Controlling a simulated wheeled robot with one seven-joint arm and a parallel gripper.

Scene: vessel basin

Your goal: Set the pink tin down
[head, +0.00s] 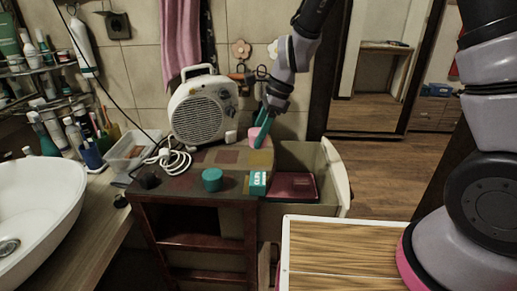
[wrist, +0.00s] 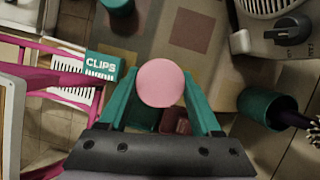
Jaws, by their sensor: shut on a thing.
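The pink tin (head: 255,137) is held between the teal fingers of my gripper (head: 261,134), at the back right of the cabinet top (head: 195,185). In the wrist view the tin (wrist: 161,83) shows its round pink face between the fingertips of my gripper (wrist: 160,88). The jaws are shut on it. I cannot tell whether the tin's underside touches the cabinet top or is a little above it.
A white fan heater (head: 203,108) stands left of the tin. A teal jar (head: 212,180) and a teal clips box (head: 258,183) are nearer the front. An open drawer (head: 325,205) lies to the right. A teal cup (wrist: 268,108) holding a brush shows in the wrist view.

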